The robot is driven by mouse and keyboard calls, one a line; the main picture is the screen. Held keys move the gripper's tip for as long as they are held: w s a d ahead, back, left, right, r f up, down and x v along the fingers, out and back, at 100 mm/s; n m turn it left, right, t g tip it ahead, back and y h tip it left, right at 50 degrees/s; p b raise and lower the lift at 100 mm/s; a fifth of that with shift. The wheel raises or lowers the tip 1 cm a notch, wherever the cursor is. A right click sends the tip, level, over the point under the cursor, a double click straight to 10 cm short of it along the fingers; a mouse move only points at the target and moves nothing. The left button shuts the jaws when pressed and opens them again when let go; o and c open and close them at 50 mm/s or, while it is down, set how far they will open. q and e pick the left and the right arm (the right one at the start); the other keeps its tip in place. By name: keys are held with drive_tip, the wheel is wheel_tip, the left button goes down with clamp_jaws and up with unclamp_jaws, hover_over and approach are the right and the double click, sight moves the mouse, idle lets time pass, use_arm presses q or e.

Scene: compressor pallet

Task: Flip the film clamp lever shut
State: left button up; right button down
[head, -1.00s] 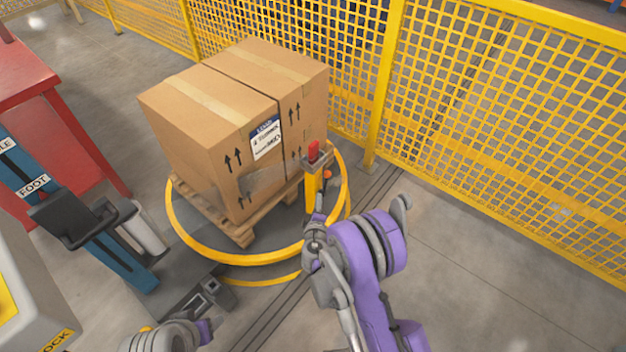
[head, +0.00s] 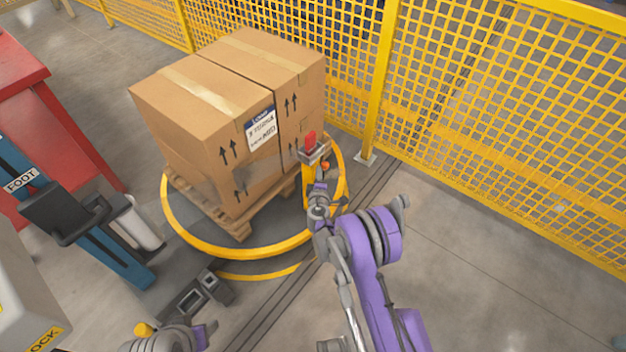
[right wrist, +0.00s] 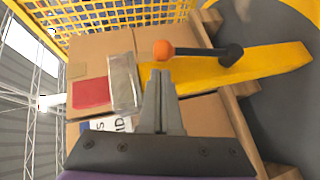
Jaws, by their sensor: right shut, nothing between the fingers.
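The film clamp stands on a yellow post (head: 308,182) at the near right corner of the pallet load, with a red block (head: 310,138) in a grey bracket. Its lever ends in an orange knob (head: 325,166). In the right wrist view the dark lever (right wrist: 205,53) lies across the yellow post, with the orange knob (right wrist: 163,50) just beyond my fingertips. My right gripper (head: 318,188) is shut and empty, close to the post below the knob; its fingers (right wrist: 160,76) point at the knob. Contact cannot be told.
Cardboard boxes (head: 190,130) sit on a wooden pallet (head: 238,228) inside a yellow ring (head: 205,249). A yellow mesh fence (head: 480,130) runs behind. A blue mast (head: 118,262) and red cabinet (head: 60,125) stand left. The floor at right is clear.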

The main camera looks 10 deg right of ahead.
drive_tip(key=shift+w+d+f, duration=0.1)
drive_tip(key=shift+w+d, duration=0.05)
drive_tip(key=shift+d, duration=0.15)
drive_tip(key=shift+d, duration=0.1)
drive_tip(key=w+d, duration=0.1)
drive_tip(key=d, duration=0.1)
drive_tip(key=w+d, duration=0.1)
drive_tip(key=w, duration=0.1)
drive_tip(key=shift+d, duration=0.4)
